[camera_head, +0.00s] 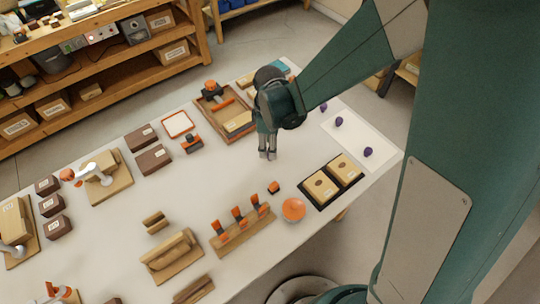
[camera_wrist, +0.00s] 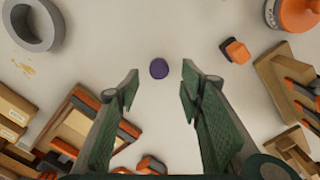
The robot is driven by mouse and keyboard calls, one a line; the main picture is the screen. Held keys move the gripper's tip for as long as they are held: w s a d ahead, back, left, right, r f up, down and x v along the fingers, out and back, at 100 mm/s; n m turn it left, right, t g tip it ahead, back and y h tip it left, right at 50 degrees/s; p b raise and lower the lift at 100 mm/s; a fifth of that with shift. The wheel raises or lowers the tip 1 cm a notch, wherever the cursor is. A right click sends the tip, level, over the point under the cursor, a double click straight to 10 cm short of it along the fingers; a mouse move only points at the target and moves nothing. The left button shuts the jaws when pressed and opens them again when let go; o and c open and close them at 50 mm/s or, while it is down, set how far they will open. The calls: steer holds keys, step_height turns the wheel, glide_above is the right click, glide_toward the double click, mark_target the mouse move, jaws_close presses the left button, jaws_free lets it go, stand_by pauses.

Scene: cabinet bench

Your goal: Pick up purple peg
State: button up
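Several small purple pegs show. In the head view, one (camera_head: 323,107), a second (camera_head: 338,121) and a third (camera_head: 368,152) stand in a row on or beside a white mat (camera_head: 357,132) at the right of the bench. My gripper (camera_head: 267,154) points down over the bench, left of the mat and apart from the pegs. In the wrist view, my gripper (camera_wrist: 160,83) has its two fingers spread with nothing between them.
A black tray (camera_head: 325,202) with two tan blocks lies in front of the mat. An orange round object (camera_head: 293,209) and a small orange block (camera_head: 274,187) are nearby. A wooden rack (camera_head: 246,234) holds orange-topped items. A wooden tray (camera_head: 211,119) stands behind my gripper. The bench centre is clear.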

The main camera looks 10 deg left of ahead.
steer(key=shift+f, duration=0.15)
steer(key=shift+w+f+b, duration=0.1)
steer(key=shift+f+b, duration=0.45)
steer(key=shift+f, duration=2)
steer(key=c, duration=0.8)
